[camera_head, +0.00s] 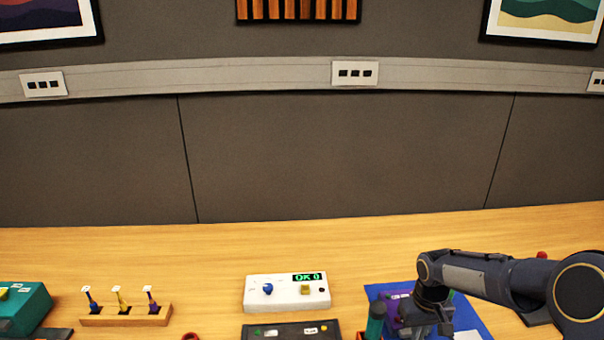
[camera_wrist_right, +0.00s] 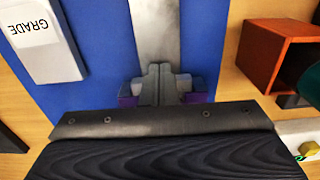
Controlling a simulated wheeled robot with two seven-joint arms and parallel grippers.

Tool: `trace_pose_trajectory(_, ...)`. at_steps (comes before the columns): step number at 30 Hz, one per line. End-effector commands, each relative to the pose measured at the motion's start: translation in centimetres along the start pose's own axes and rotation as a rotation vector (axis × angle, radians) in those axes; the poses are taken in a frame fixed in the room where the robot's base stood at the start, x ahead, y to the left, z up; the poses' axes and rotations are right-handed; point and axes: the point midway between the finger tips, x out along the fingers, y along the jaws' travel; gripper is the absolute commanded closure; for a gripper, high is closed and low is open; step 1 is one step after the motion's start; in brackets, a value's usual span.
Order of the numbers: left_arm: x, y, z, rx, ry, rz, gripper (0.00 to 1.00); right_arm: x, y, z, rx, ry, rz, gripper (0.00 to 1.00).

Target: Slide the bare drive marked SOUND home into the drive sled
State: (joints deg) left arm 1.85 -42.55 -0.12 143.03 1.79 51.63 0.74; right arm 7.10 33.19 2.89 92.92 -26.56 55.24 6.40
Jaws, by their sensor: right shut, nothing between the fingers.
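My right gripper (camera_head: 425,328) hangs over the blue mat (camera_head: 475,318) at the lower right of the head view. In the right wrist view its fingers (camera_wrist_right: 160,88) are together with nothing between them. A purple piece (camera_wrist_right: 198,97) shows behind and beside the fingertips; a purple thing (camera_head: 394,299) also shows beside the gripper in the head view. A silver-grey flat strip (camera_wrist_right: 155,30) lies beyond the fingertips. A white block (camera_wrist_right: 45,40) marked GRADE lies on the mat at the left. I read no SOUND mark, and I cannot tell which thing is the sled. My left gripper is out of view.
An open orange-red box (camera_wrist_right: 277,50) stands right of the fingers. A dark green cylinder (camera_head: 376,318) stands left of the right gripper. A white panel (camera_head: 286,293) reads OK 0. A dark panel (camera_head: 290,331) lies before it. A wooden rack (camera_head: 125,318) stands at the left.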

Motion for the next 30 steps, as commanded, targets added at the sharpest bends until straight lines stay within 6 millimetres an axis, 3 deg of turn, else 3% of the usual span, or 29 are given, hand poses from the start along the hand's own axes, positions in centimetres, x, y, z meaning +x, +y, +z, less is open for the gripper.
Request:
trace_pose_trajectory(19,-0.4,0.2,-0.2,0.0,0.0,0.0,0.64,0.0,0.0,-1.6,0.0,-0.001,0.0,1.0)
trace_pose_trajectory(30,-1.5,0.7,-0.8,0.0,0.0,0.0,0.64,-2.0,0.0,-1.4,0.0,0.0,0.001,1.0)
